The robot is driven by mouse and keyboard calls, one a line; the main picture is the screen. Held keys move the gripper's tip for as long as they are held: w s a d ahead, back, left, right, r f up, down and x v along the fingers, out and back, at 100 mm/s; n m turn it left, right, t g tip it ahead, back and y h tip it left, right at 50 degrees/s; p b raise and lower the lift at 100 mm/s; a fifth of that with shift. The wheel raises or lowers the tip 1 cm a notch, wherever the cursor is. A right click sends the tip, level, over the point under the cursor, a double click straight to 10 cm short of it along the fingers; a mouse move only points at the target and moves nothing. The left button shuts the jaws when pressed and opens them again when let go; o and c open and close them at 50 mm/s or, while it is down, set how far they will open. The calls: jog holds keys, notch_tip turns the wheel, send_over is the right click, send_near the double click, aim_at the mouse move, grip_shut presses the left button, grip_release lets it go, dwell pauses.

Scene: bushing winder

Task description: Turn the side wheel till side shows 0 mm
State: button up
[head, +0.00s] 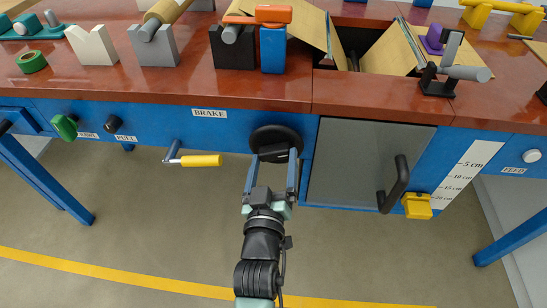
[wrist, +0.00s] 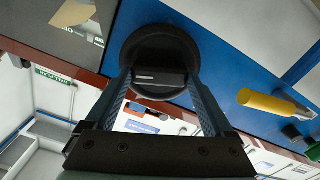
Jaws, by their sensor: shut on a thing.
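A black round wheel (head: 270,135) is mounted on the blue front panel, right of the BRAKE label. My gripper (head: 274,158) reaches up to it from below, with one finger on each side of the dark block at the wheel's middle. In the wrist view the wheel (wrist: 136,44) is a dark disc, and my gripper (wrist: 160,80) is shut on its black hub block, which has a pale mark on its face. The fingers cover the wheel's lower part. I see no legible side reading in millimetres.
A yellow-handled crank (head: 200,160) sticks out left of the wheel. A grey door (head: 350,165) with a black handle (head: 396,185) is on the right, beside a centimetre scale (head: 470,170) and yellow block (head: 417,206). The red-brown tabletop (head: 160,90) overhangs above. Floor below is clear.

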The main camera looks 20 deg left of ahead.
jog(key=shift+n, duration=0.3)
dwell(0.4)
jog(key=o, duration=1.1)
jog(key=p+v, duration=0.2)
jog(key=v, duration=1.1)
